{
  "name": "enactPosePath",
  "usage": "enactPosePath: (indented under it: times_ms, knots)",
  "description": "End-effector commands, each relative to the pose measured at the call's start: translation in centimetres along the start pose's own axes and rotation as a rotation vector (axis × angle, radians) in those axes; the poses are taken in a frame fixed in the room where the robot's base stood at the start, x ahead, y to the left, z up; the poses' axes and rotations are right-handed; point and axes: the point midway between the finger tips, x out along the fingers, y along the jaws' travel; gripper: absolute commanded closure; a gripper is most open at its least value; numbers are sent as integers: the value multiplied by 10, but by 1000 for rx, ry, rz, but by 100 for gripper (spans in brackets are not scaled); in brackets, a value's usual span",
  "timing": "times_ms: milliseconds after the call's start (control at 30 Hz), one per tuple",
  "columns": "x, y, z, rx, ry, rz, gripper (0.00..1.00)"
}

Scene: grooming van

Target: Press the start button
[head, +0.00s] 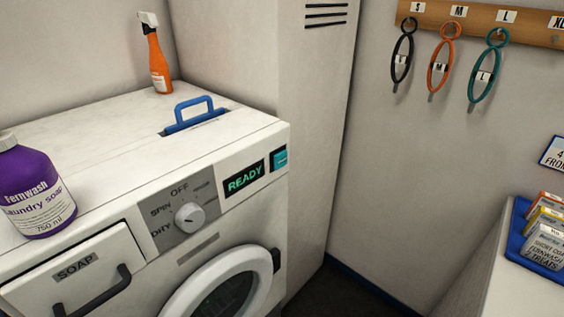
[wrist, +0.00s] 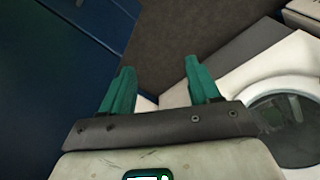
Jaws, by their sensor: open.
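A white washing machine (head: 110,130) stands at the left in the head view. Its front panel has a lit display (head: 244,178) reading READY, with a square teal button (head: 279,158) at its right. A dial (head: 189,217) sits left of the display, its knob among OFF, SPIN and DRY markings. My gripper (wrist: 160,68) shows only in the wrist view; its two teal fingers are apart with nothing between them. The machine's round door shows at the right there (wrist: 290,125). The button does not show in the wrist view.
On the machine top stand a purple soap bottle (head: 32,190), an orange spray bottle (head: 155,58) and a blue handle (head: 193,115). A soap drawer (head: 78,275) is at the lower left. A tall cabinet (head: 305,130) stands beside the machine. A counter with boxes (head: 545,235) is at right.

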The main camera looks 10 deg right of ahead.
Motion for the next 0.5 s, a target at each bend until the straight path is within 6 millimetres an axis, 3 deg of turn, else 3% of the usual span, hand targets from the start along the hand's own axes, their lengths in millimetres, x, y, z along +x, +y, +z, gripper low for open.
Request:
enactPosePath:
  times_ms: [67, 500]
  knots:
    - [0, 0, 0, 0, 0, 0, 47]
    - [0, 0, 0, 0, 0, 0, 89]
